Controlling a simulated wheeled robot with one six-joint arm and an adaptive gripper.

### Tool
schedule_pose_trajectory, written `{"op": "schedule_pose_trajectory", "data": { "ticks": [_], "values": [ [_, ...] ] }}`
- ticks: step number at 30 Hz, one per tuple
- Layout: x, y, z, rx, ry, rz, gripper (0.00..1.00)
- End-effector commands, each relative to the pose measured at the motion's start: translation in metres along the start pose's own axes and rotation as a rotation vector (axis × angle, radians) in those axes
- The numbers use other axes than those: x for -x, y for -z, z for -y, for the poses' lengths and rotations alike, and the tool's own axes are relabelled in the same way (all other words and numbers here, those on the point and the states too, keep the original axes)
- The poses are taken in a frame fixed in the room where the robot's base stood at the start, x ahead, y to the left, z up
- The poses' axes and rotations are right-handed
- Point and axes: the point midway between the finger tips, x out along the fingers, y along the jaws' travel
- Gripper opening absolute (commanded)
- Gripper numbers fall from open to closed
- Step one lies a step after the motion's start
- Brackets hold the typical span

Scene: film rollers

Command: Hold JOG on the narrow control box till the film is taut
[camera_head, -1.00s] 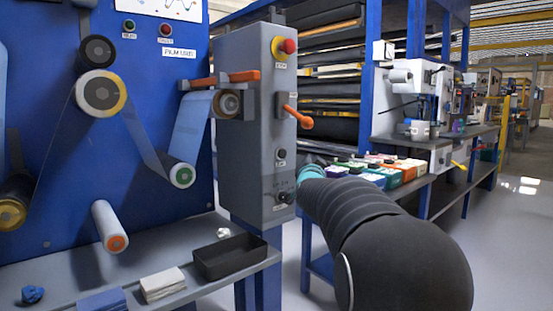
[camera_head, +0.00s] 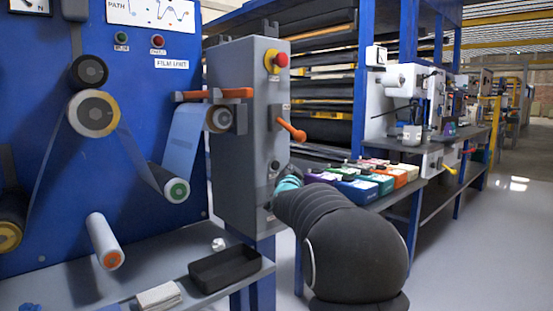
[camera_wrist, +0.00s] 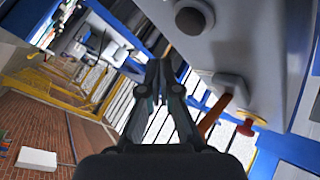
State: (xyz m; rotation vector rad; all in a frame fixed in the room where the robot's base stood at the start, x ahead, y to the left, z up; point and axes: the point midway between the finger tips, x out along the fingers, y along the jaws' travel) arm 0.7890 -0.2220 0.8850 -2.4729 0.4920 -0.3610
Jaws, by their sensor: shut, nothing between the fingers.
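The narrow grey control box (camera_head: 240,140) stands right of the blue film unit. Its face carries a red stop button (camera_head: 281,60), an orange lever (camera_head: 293,130) and a small dark button (camera_head: 275,165); labels are unreadable. My gripper (camera_wrist: 162,68) is shut and empty in the wrist view, pointing along the grey panel. A dark round button (camera_wrist: 193,17) lies ahead and right of the fingertips, apart from them in the picture. My arm hides the fingers in the head view. The film (camera_head: 142,158) runs down to the green-ended roller (camera_head: 176,190) and up again, its edges looking nearly straight.
A shelf with a black tray (camera_head: 225,268) and a white cloth (camera_head: 158,297) sits below the rollers. Coloured boxes (camera_head: 362,190) line a bench right of the control box. The orange lever also shows in the wrist view (camera_wrist: 214,115). Open floor lies at right.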

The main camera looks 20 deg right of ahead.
Motion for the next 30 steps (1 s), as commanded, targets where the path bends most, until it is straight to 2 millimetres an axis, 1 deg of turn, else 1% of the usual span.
{"op": "schedule_pose_trajectory", "data": {
  "ticks": [1, 9, 15, 30],
  "values": [
    [-0.005, -0.001, 0.006, 0.000, 0.000, 0.001, 0.00],
    [-0.019, -0.013, 0.015, 0.000, 0.001, 0.000, 0.00],
    [-0.021, -0.016, 0.016, 0.000, 0.000, 0.000, 0.00],
    [-0.021, -0.015, 0.015, 0.000, 0.000, -0.001, 0.00]
  ]
}}
